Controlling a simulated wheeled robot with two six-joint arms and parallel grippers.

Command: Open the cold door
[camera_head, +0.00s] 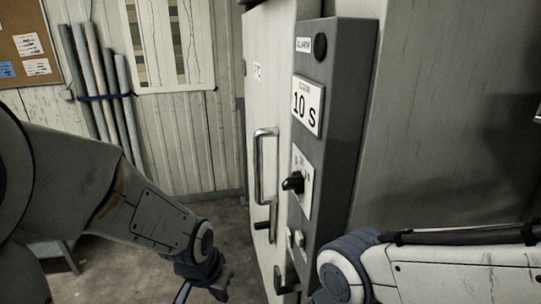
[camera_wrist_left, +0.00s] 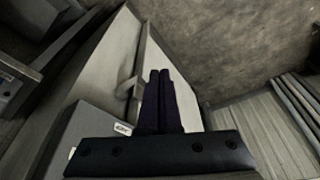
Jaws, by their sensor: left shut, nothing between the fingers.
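The cold door (camera_head: 270,100) is a pale panel in the middle of the head view, with a vertical metal bar handle (camera_head: 262,165) and a small dark lever (camera_head: 262,225) below it. I cannot tell whether the door stands ajar. My left gripper (camera_head: 216,281) is low and left of the handle, in front of the floor, apart from the door. In the left wrist view its dark fingers (camera_wrist_left: 161,100) are together and empty, with the pale door panel (camera_wrist_left: 105,60) and the handle (camera_wrist_left: 131,86) just left of them. My right arm enters at lower right; its gripper is out of view.
A dark control box (camera_head: 335,130) with a "10 S" label and a black knob (camera_head: 293,182) stands right of the door. Several grey tubes (camera_head: 100,85) lean on the left wall near a chart (camera_head: 168,40). Open floor (camera_head: 235,235) lies left of the door.

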